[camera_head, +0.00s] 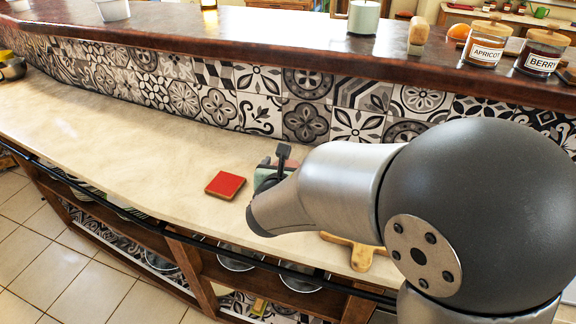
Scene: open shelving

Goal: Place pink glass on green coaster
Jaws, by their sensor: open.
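My gripper (276,168) is over the counter near the middle of the view, with its dark fingers apart. A pale green patch (261,173) and a small pinkish patch (267,160) show right behind and beside the fingers. They may be the green coaster and the pink glass, but my gripper and wrist hide most of both. I cannot tell whether the glass is between the fingers or touches the coaster.
A red square coaster (225,185) lies left of my gripper on the pale counter (120,125). Jars (486,45) and a light green mug (363,17) stand on the raised ledge.

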